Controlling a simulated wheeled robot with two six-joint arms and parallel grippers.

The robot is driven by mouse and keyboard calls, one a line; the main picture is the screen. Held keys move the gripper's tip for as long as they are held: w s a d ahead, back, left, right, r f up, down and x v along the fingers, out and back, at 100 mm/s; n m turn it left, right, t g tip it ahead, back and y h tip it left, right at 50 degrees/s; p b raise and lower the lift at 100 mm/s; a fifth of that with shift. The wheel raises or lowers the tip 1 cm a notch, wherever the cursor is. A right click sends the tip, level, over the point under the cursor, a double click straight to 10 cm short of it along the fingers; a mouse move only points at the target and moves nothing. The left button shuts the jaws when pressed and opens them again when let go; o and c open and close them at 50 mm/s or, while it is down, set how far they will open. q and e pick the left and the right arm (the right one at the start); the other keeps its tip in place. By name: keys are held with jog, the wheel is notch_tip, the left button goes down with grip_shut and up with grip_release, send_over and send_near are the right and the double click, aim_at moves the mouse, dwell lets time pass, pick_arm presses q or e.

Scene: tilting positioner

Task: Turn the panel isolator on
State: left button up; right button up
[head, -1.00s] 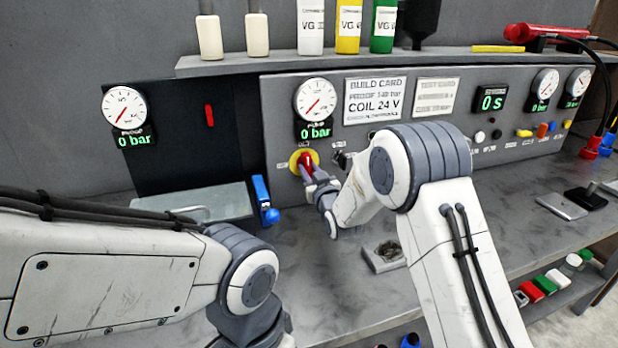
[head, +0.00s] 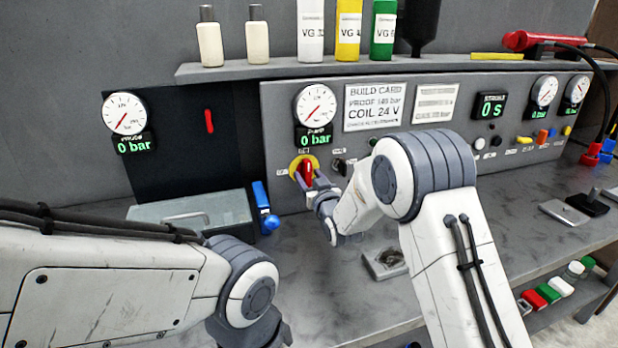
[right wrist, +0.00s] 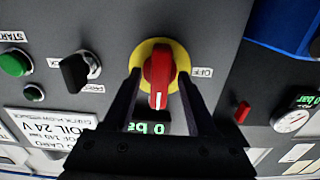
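The panel isolator is a red rotary handle (head: 308,171) on a yellow round plate (head: 293,163), low on the grey panel. In the right wrist view, which is upside down, the red handle (right wrist: 159,78) lies lengthwise up-down, its white mark at the lower end. The OFF label (right wrist: 203,72) is to its right; the handle does not point at it. My right gripper (head: 312,181) is at the isolator. Its fingers (right wrist: 159,84) straddle the handle, with yellow plate showing in gaps on both sides. My left arm is at lower left; its gripper is out of view.
A black selector switch (right wrist: 76,72) sits beside the isolator. Pressure gauges (head: 316,104) above read 0 bar. A small grey block (head: 386,264) lies on the bench.

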jog(key=b+v, duration=0.2)
jog(key=v, duration=0.8)
jog(key=shift+s, duration=0.25)
jog(key=shift+r, duration=0.1)
jog(key=s+a+f+n+g+h+p, duration=0.1)
jog(key=s+a+g+p, duration=0.1)
jog(key=s+g, duration=0.45)
jog(key=s+a+f+n+g+p, duration=0.1)
jog(key=s+a+g+p, duration=0.15)
jog(key=s, duration=0.75)
jog(key=s+d+n+g+h+p, duration=0.1)
jog(key=s+d+g, duration=0.2)
jog(key=s, duration=0.8)
jog(key=s+d+r+n+g+h+p, duration=0.1)
jog(key=s+g, duration=0.4)
jog(key=s, duration=0.6)
jog(key=shift+s+d+r+h, duration=0.2)
jog(key=shift+s+d+h, duration=0.15)
jog(key=shift+d+h, duration=0.6)
